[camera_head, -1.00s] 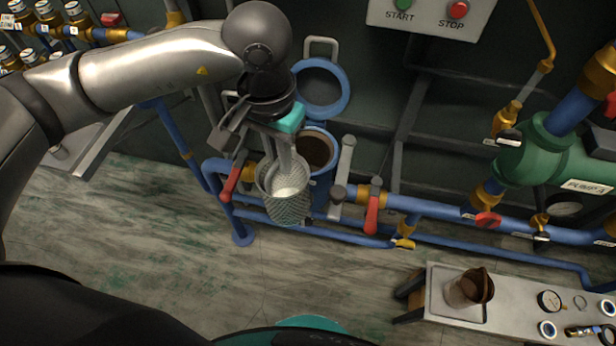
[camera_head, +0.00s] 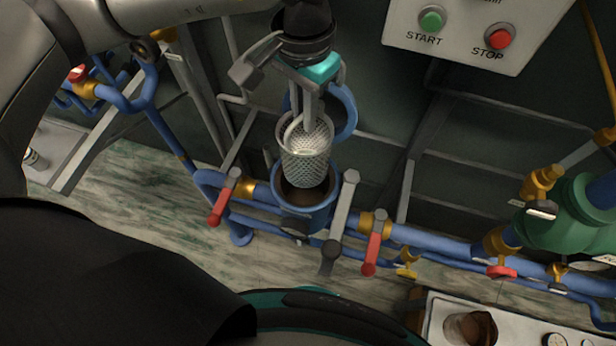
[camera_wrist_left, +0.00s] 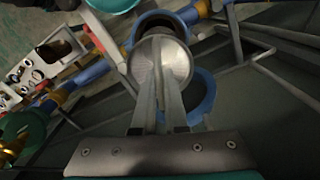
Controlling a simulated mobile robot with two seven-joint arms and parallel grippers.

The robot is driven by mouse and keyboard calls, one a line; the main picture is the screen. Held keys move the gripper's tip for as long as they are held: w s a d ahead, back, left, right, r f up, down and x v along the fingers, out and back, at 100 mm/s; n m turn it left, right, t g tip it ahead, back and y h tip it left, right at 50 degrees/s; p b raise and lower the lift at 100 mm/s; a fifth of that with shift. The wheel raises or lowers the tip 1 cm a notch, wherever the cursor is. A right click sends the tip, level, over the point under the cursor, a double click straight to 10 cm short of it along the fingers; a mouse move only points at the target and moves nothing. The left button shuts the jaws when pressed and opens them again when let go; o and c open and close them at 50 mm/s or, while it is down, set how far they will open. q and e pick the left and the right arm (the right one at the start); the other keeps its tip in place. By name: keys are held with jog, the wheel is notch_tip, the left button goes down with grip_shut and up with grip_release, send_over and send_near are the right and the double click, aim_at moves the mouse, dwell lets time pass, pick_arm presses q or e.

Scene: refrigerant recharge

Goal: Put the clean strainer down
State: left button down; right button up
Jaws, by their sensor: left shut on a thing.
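The clean strainer (camera_head: 307,150), a silvery mesh basket, hangs from my left gripper (camera_head: 306,118). The gripper is shut on it, and the fingers reach down into its open top. The strainer is upright above the blue round housing (camera_head: 308,213), whose dark opening shows just below it; I cannot tell whether its bottom is inside the rim. In the left wrist view the strainer (camera_wrist_left: 176,62) shows between the fingers, with the housing's opening (camera_wrist_left: 157,24) partly hidden behind it. My right gripper is not in view.
The open blue lid ring (camera_head: 345,110) stands behind the strainer. Red-handled valves (camera_head: 224,199) (camera_head: 374,252) flank the housing on blue pipes. A grey lever (camera_head: 343,215) stands close on its right. A bench with a brown-stained strainer in a container (camera_head: 470,328) is at lower right.

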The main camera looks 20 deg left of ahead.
aim_at(304, 136)
pick_arm(q)
notch_tip(304, 136, down, 13)
jog(key=shift+s+r+b, duration=0.1)
jog(key=shift+s+b, duration=0.05)
jog(key=shift+b, duration=0.4)
jog(key=shift+f, duration=0.55)
jog(key=shift+f+b, duration=0.35)
jog(key=shift+f, duration=1.7)
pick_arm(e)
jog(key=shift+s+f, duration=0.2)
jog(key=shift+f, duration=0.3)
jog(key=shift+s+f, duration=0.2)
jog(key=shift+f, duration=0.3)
pick_arm(q)
jog(key=shift+f, duration=0.1)
jog(key=c, duration=1.4)
grip_release()
jog(key=shift+f, duration=0.1)
jog(key=o, duration=0.4)
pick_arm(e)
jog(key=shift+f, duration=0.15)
pick_arm(q)
jog(key=shift+o, duration=0.2)
